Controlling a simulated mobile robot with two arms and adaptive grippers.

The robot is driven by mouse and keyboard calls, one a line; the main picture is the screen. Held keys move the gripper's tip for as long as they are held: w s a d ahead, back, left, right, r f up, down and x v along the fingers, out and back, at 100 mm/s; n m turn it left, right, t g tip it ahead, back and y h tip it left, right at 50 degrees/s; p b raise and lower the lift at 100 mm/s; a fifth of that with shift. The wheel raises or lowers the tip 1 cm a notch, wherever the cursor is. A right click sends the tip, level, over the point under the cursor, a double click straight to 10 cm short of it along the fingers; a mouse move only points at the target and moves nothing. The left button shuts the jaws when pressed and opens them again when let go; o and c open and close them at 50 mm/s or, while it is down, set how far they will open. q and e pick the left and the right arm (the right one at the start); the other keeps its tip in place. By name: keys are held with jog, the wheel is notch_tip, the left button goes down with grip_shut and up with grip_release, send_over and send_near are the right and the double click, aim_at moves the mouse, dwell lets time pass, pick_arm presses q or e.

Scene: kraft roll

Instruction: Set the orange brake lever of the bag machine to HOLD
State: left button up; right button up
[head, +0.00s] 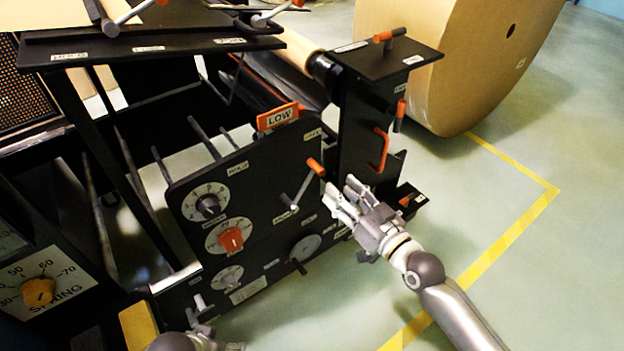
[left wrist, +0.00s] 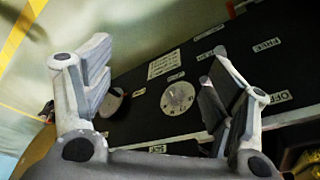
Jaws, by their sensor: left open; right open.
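A lever with an orange grip (head: 315,166) and a metal shaft leans up and to the right on the front of the black machine panel (head: 262,200). My left gripper (head: 212,336) is at the bottom edge of the head view, partly cut off. In the left wrist view it is open (left wrist: 160,65) and empty, facing a dark labelled panel with a round dial (left wrist: 178,98).
Other orange handles sit on the right post (head: 381,148) and the top plate (head: 384,36). A large kraft roll (head: 470,60) stands behind. Floor at right is clear.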

aim_at(317, 168)
jog(key=shift+a+r+y, duration=0.3)
jog(key=shift+a+r, duration=0.1)
jog(key=shift+r, duration=0.05)
jog(key=b+x, duration=0.1)
jog(key=x, duration=0.9)
jog(key=shift+w+a+b, duration=0.1)
jog(key=shift+w+b, duration=0.1)
jog(key=shift+b, duration=0.1)
pick_arm(q)
jog(key=v, duration=0.5)
jog(key=shift+a, duration=0.1)
pick_arm(e)
grip_shut()
